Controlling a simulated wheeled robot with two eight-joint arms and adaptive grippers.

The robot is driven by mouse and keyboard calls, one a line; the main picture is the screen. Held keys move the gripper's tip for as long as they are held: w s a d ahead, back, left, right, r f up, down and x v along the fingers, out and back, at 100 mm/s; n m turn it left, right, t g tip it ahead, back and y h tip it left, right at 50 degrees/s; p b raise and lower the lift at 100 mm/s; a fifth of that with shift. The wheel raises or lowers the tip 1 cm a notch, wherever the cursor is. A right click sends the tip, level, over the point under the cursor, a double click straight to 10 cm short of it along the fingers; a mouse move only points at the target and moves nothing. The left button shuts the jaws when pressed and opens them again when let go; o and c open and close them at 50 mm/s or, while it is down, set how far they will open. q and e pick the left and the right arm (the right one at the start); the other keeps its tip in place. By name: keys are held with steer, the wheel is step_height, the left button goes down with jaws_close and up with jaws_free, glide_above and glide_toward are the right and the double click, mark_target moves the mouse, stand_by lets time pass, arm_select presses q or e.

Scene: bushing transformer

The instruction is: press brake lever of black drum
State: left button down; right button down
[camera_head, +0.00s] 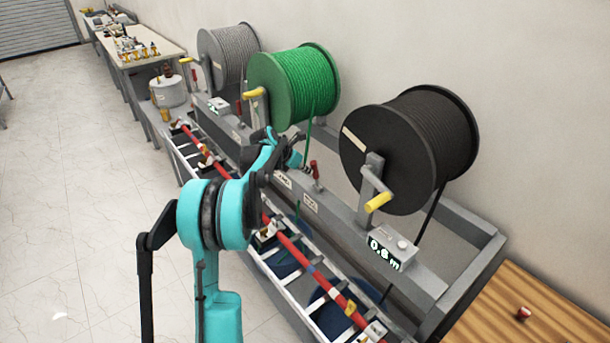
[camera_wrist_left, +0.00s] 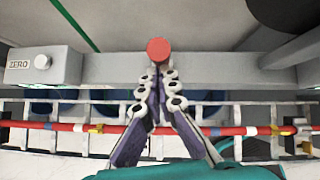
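The black drum (camera_head: 410,150) stands at the right of the row in the head view, with a grey crank and a yellow handle (camera_head: 378,202). A brake lever with a red grip (camera_head: 314,172) rises from the grey frame between the green and black drums. My left gripper (camera_head: 306,169) is close to this lever, partly hidden by my own arm. In the left wrist view the red top of the lever (camera_wrist_left: 158,50) lies just past my fingertips (camera_wrist_left: 158,76), which are drawn together with nothing visible between them. Contact cannot be told. My right gripper is in neither view.
The green drum (camera_head: 298,85) and grey drum (camera_head: 230,57) stand further back. A meter display (camera_head: 384,253) sits below the black drum. A red rod (camera_head: 293,249) runs along the front rack. A wooden table (camera_head: 535,310) is at lower right. The floor at left is clear.

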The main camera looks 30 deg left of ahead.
mark_target(313, 163)
arm_select(q)
steer(key=shift+w+d+r, duration=0.25)
steer(key=shift+w+d, duration=0.15)
steer(key=shift+w, duration=0.15)
steer(key=shift+w+d+r, duration=0.2)
steer(key=shift+w+d, duration=0.15)
steer(key=shift+w, duration=0.15)
steer(key=shift+w+r, duration=0.2)
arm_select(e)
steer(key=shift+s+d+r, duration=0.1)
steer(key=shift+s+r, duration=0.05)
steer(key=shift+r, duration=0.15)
arm_select(q)
steer(key=shift+w+d+r, duration=0.1)
steer(key=shift+w+r, duration=0.05)
